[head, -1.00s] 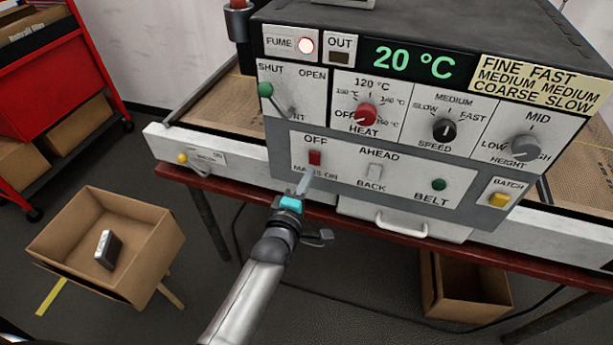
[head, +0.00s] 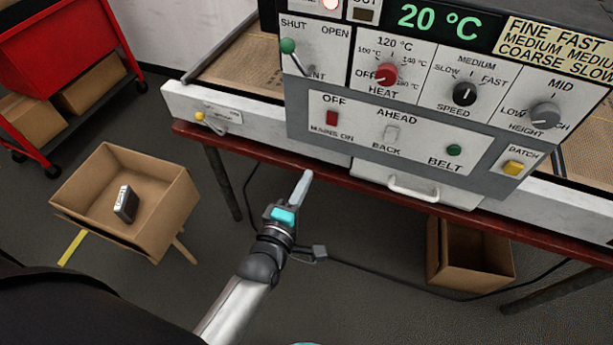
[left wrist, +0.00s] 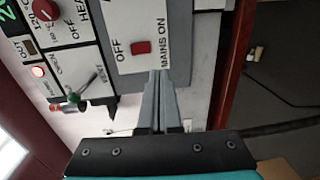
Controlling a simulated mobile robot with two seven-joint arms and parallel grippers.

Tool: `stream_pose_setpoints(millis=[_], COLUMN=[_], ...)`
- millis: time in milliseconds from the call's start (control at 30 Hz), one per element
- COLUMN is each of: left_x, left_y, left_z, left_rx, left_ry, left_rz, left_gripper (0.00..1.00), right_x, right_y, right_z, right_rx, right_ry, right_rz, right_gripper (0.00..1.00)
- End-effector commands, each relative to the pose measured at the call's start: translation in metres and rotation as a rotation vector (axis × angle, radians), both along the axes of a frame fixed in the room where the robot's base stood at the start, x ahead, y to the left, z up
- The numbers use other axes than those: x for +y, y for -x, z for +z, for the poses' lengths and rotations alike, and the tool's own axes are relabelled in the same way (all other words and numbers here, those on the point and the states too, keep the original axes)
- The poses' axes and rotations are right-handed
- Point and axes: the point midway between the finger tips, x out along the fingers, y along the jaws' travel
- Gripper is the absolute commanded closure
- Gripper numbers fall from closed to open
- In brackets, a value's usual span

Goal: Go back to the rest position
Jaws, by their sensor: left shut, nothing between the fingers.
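My left gripper (head: 302,186) is shut and empty. In the head view it is in front of the table's red front edge, below the control panel and apart from it. In the left wrist view its closed fingers (left wrist: 159,100) point toward the panel, with the red mains switch (left wrist: 141,47) just beyond them. The mains switch (head: 332,118) also shows in the head view, with OFF above it and MAINS ON below. The display (head: 440,18) reads 20 °C. My right gripper is not in view.
The machine's table (head: 330,182) runs across the view. A cardboard box (head: 165,225) holding a small dark and silver item (head: 126,204) stands at left. Another box (head: 470,255) is under the table. A red cart (head: 50,45) is at upper left. A cable crosses the floor.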

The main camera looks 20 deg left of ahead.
Motion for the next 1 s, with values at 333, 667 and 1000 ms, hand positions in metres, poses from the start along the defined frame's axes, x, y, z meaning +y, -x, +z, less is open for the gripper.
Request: stream_pose_setpoints(millis=[333, 667, 1000], left_x=[0.0, -0.01, -0.001], left_y=[0.0, 0.03, 0.177], left_z=[0.0, -0.108, -0.324], left_rx=[0.0, 0.224, 0.689], left_ry=[0.0, -0.281, -0.933], left_rz=[0.0, -0.11, -0.601], left_gripper=[1.0, 1.0, 1.0], right_x=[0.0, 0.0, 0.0], right_y=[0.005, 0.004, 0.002], right_z=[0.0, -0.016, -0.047], right_rx=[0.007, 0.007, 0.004], right_ry=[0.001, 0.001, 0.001], right_rz=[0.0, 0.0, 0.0], right_gripper=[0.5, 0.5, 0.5])
